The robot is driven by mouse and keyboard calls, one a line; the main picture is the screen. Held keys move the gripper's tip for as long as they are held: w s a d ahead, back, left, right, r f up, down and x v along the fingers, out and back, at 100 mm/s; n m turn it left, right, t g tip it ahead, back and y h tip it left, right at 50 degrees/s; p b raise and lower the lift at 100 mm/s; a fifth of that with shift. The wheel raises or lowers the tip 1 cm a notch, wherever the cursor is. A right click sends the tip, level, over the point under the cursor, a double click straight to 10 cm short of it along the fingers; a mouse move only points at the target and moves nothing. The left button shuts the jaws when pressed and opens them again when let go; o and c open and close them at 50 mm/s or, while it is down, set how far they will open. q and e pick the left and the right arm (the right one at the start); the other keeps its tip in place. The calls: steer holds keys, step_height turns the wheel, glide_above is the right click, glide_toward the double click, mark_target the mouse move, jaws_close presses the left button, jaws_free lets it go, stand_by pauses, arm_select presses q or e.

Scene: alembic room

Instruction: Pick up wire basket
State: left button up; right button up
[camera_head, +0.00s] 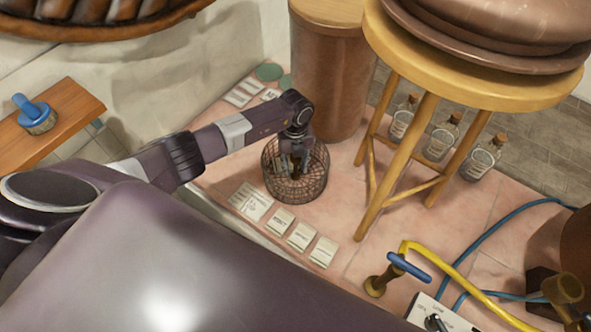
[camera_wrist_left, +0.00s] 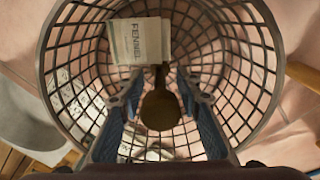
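The wire basket (camera_head: 314,186) is a round, dark mesh basket standing upright on the pink tiled floor. My left gripper (camera_head: 297,165) reaches down into its open top. In the left wrist view the basket (camera_wrist_left: 62,72) surrounds both fingers of the left gripper (camera_wrist_left: 159,97). The fingers are apart, with a dark brown rounded object (camera_wrist_left: 160,112) showing between them. A packet marked FENNEL (camera_wrist_left: 139,41) also lies in the basket. I cannot tell whether a finger touches the mesh or the contents. My right gripper is not in view.
A yellow wooden stool (camera_head: 408,155) stands right of the basket, with several corked bottles (camera_head: 441,141) behind its legs. A brown cylinder (camera_head: 330,85) stands close behind. Several labelled packets (camera_head: 302,236) lie in front. Blue and yellow hoses (camera_head: 455,275) lie at lower right.

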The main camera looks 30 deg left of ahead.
arm_select(q)
jaws_close()
steer(key=shift+r, duration=0.15)
steer(key=shift+w+r, duration=0.1)
steer(key=shift+r, duration=0.35)
step_height(320, 180, up, 19)
steer(key=shift+b, duration=0.45)
steer(key=c, duration=0.6)
jaws_free()
jaws_close()
